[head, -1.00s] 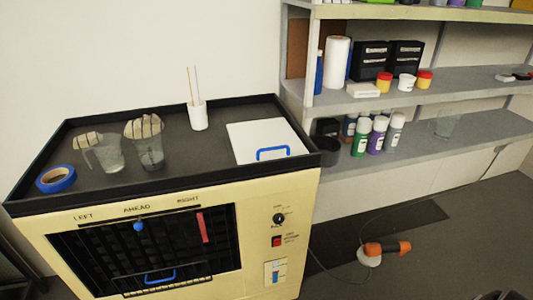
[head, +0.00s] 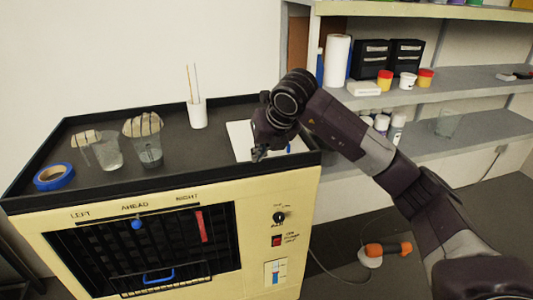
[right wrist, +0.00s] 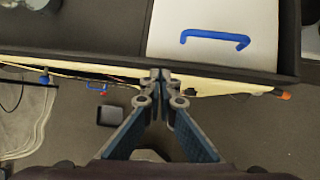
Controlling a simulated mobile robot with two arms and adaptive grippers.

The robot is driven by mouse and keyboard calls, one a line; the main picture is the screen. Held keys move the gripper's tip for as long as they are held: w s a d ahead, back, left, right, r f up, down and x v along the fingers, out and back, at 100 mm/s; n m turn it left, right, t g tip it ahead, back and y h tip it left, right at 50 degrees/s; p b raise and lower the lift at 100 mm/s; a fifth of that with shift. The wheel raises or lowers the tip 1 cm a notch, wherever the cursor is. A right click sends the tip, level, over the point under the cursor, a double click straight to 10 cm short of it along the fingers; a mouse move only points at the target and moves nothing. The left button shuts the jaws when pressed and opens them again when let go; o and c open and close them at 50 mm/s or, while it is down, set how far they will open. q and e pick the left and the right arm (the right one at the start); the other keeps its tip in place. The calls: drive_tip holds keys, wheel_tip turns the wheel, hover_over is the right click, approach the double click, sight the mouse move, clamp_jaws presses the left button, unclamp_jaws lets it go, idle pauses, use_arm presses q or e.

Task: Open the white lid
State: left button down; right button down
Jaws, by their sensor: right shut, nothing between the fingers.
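The white lid (head: 238,134) lies flat and closed in the right part of the black top tray; my right arm hides most of it in the head view. In the right wrist view the lid (right wrist: 190,19) shows with its blue handle (right wrist: 215,38) near the front edge. My right gripper (head: 258,155) is over the front part of the lid area in the head view. In the right wrist view its fingertips (right wrist: 160,75) are together and empty, just short of the tray's front rim and apart from the handle. My left gripper is out of view.
The black tray (head: 75,125) also holds two glass jugs (head: 107,155) (head: 148,152), blue tape (head: 54,177) and a white cup with sticks (head: 197,114). Shelves (head: 460,76) with bottles stand at the right. An orange tool (head: 388,249) lies on the floor.

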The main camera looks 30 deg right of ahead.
drive_tip(key=d+r+h, duration=0.2)
drive_tip(key=d+r, duration=0.2)
drive_tip(key=shift+m+t, duration=0.3)
drive_tip(key=p+x, duration=0.3)
drive_tip(key=x, duration=0.5)
drive_tip(key=shift+d+f, duration=0.1)
drive_tip(key=shift+f, duration=0.2)
drive_tip(key=shift+w+d+f, duration=0.1)
drive_tip(key=shift+w+f, duration=0.3)
drive_tip(key=shift+f, duration=0.2)
